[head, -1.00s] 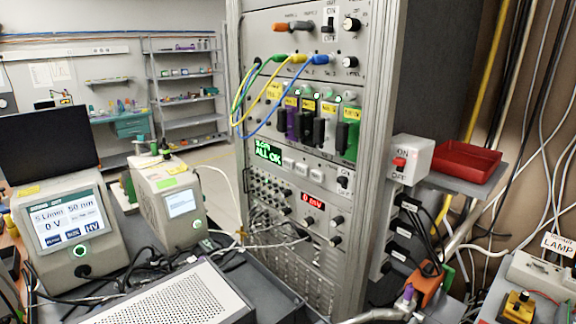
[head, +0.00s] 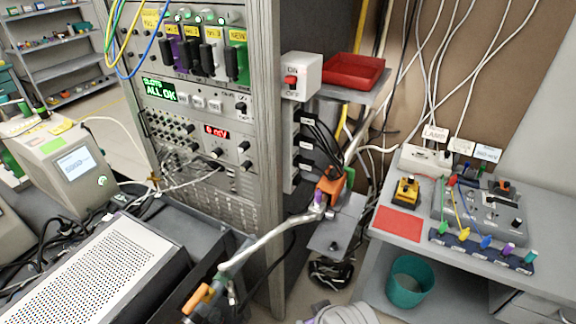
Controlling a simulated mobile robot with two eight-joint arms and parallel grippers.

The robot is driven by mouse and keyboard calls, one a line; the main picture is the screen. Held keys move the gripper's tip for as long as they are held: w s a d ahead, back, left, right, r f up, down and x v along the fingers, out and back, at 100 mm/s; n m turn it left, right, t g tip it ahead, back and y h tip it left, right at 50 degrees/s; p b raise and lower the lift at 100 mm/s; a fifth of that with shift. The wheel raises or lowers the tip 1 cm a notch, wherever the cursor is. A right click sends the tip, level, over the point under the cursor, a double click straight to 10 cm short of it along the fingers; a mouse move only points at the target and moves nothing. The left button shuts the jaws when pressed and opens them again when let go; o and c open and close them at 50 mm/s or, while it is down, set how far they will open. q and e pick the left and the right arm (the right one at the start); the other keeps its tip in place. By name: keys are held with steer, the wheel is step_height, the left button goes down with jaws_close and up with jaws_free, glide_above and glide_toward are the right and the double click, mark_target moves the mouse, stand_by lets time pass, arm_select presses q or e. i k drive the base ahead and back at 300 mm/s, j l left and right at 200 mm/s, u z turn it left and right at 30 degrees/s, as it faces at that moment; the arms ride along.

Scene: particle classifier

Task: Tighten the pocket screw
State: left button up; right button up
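I cannot make out a pocket screw in the head view. The instrument rack (head: 262,190) stands left of centre, with a row of dark modules (head: 208,58) under yellow labels. The module at the right end is green with a "NEW" label (head: 237,36). A green display (head: 159,90) below reads "ALL OK", and a red display (head: 216,131) sits lower. Neither of my grippers can be identified. A grey rounded part at the bottom edge may be mine.
A side table on the right holds a red mat (head: 398,223) and colored plugs. A teal bin (head: 409,281) stands below.

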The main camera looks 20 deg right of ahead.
mark_target(330, 214)
steer(key=z, duration=1.15)
steer(key=i+l+u, duration=0.1)
steer(key=i+l, duration=0.15)
steer(key=i, duration=0.2)
